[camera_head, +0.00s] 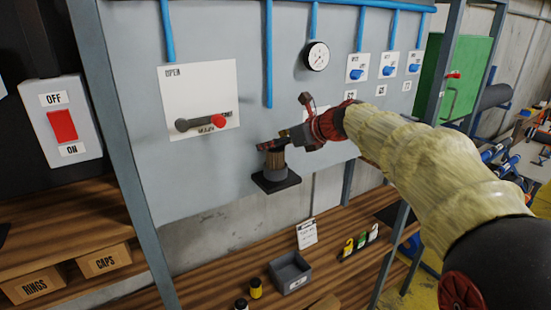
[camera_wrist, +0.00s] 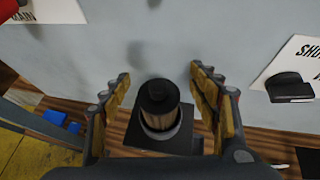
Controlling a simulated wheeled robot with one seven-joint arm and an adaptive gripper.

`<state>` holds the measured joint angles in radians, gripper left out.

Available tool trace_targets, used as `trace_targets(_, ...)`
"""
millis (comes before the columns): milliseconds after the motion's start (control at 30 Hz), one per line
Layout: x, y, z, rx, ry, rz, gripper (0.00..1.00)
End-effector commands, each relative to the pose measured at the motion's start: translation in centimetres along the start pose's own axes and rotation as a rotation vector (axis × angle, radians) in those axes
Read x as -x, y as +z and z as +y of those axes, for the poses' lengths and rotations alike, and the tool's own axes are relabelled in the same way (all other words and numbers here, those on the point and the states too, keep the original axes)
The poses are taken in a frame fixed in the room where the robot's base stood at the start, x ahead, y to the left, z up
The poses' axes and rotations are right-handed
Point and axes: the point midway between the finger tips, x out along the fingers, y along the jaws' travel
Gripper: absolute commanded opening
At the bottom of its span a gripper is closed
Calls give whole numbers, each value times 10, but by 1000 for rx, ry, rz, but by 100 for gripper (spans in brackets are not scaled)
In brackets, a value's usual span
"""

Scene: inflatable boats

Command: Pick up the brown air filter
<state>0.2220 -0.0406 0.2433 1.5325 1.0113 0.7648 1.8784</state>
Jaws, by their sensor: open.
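The brown air filter (camera_head: 276,160) stands upright in a grey cup (camera_head: 277,174) on a small black shelf (camera_head: 268,186) fixed to the grey wall panel. In the wrist view the brown filter (camera_wrist: 160,120) shows a round black top and sits between the two fingers, with a gap on each side. My gripper (camera_head: 284,139) is open at the filter's upper part in the head view. Its two fingers (camera_wrist: 160,78) show apart in the wrist view, and neither visibly touches the filter. In the head view the fingers partly hide the filter's top.
A lever with a red knob (camera_head: 218,121) is left of the filter. A gauge (camera_head: 316,56) and blue valves (camera_head: 356,74) are above right. Below, a wooden bench (camera_head: 225,262) holds a grey bin (camera_head: 290,272), a clipboard (camera_head: 307,234) and small containers (camera_head: 255,288).

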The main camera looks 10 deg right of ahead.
Motion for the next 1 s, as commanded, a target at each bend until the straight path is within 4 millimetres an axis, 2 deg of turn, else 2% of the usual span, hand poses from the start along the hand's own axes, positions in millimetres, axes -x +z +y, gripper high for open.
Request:
trace_targets(133, 1, 1, 0, 1, 0, -1, 60)
trace_targets(1000, 1, 0, 0, 1, 0, -1, 11)
